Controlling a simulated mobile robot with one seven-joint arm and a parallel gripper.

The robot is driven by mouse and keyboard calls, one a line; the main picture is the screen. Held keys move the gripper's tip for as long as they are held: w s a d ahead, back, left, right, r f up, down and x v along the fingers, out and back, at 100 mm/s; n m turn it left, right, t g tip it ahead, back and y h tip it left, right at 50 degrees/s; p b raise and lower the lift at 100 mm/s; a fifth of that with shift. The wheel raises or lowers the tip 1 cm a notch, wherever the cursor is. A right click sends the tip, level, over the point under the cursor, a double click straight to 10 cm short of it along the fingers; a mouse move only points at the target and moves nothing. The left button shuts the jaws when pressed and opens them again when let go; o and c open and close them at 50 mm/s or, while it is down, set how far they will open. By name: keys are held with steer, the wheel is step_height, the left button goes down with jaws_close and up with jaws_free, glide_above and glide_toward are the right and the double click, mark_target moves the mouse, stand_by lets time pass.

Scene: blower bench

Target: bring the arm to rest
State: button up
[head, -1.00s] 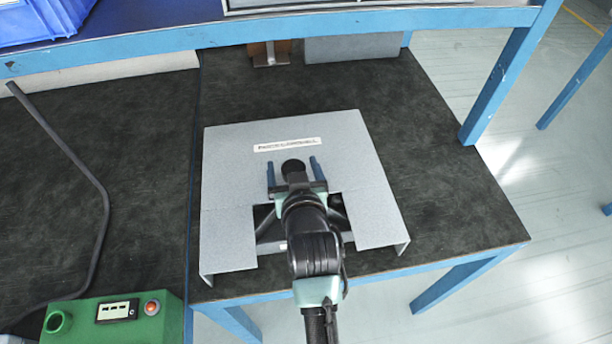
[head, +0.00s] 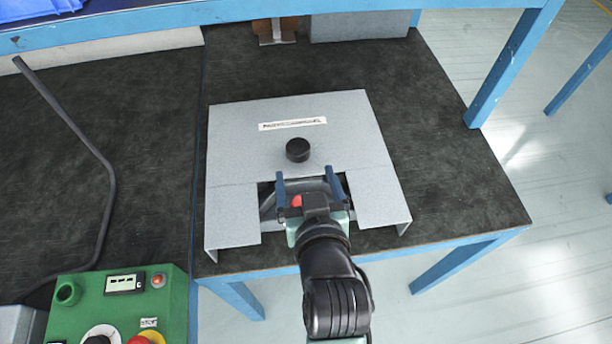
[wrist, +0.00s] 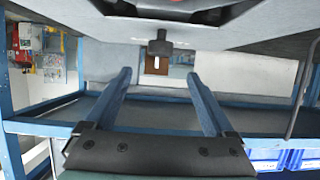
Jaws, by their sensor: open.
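My gripper (head: 307,187) is open and empty in the head view, its two blue fingers apart over the front cutout of the grey metal cover (head: 350,125). A black round knob (head: 298,150) stands on the cover's top, just beyond the fingertips and clear of them. In the wrist view the two fingers (wrist: 160,95) also show wide apart with nothing between them. The knob (wrist: 160,45) shows there past the fingertips, near the top of the picture. Something red (head: 296,201) shows in the cutout by my gripper; the rest of what is under it is hidden.
A green control box (head: 120,305) stands at the lower left, with a bent dark rod (head: 105,165) behind it. A blue shelf beam (head: 290,27) crosses the back and a blue post (head: 510,70) stands at the right. The dark bench top (head: 440,160) is bare right of the cover.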

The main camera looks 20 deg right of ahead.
steer(key=w+a+r+n+t+p, duration=0.1)
steer(key=w+a+r+t+p, duration=0.1)
steer(key=r, duration=0.8)
steer(key=w+a+r+t+p, duration=0.1)
steer(key=w+r+t+p, duration=0.15)
steer(key=r, duration=0.85)
steer(key=w+a+r+n+t+p, duration=0.1)
steer(key=w+a+r+t, duration=0.15)
steer(key=r, duration=0.75)
steer(key=s+a+r+t+y+p, duration=0.1)
steer(key=s+a+r+t, duration=0.1)
steer(key=r, duration=0.8)
steer(key=s+a+r+t+y+p, duration=0.1)
steer(key=s+a+r+t+p, duration=0.1)
steer(key=r, duration=0.7)
steer(key=s+a+r+n+t+y+p, duration=0.1)
steer(key=s+a+r+t+p, duration=0.1)
steer(key=r, duration=0.8)
steer(key=s+a+t, duration=0.1)
steer(key=s+a, duration=0.1)
steer(key=s, duration=0.1)
steer(key=shift+s+r+y, duration=0.25)
steer(key=shift+r+y, duration=0.05)
steer(key=shift+y, duration=0.1)
